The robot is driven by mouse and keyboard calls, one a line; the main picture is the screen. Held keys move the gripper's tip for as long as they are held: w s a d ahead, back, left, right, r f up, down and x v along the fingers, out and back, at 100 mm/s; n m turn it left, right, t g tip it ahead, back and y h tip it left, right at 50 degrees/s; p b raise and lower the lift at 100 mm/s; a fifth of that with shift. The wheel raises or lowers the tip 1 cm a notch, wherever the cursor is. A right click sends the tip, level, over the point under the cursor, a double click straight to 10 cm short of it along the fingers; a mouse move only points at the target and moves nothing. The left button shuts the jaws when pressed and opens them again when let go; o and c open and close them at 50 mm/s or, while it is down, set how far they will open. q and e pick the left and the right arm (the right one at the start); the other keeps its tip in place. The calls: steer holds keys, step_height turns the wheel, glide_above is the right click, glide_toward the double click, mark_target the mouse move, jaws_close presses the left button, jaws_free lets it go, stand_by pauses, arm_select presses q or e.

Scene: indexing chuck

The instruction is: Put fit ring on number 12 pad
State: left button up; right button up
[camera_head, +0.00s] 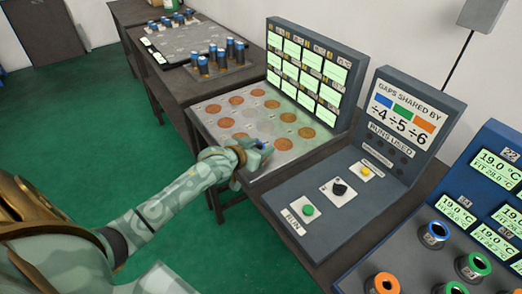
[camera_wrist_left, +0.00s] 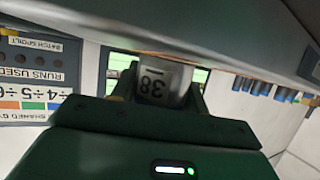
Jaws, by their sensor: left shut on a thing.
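My left gripper (camera_head: 262,147) is at the near right edge of the pad plate (camera_head: 200,107). A small bit of blue shows at the fingers in the head view; most of the held piece is hidden there. I cannot tell whether it touches the plate. The plate carries several round copper and grey pads; their numbers are too small to read, so I cannot pick out number 12. My right gripper is not in view.
A panel of lit screens (camera_head: 308,68) stands behind the plate. Right of it is a console (camera_head: 325,235) with a green button, black knob and yellow button. Coloured rings (camera_head: 474,266) sit on a blue unit at lower right. Blue-topped cylinders (camera_head: 220,57) stand on the far table.

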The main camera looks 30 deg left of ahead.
arm_select(q)
steer(key=o, duration=1.1)
steer(key=shift+o, duration=0.4)
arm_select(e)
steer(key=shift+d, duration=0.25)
arm_select(q)
steer(key=shift+s, duration=0.15)
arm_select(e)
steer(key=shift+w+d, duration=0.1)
arm_select(q)
steer(key=shift+s+r+p, duration=0.2)
steer(key=shift+s+p, duration=0.15)
steer(key=d+p+v, duration=0.1)
steer(key=p+v, duration=0.2)
steer(key=v, duration=0.8)
steer(key=shift+a, duration=0.45)
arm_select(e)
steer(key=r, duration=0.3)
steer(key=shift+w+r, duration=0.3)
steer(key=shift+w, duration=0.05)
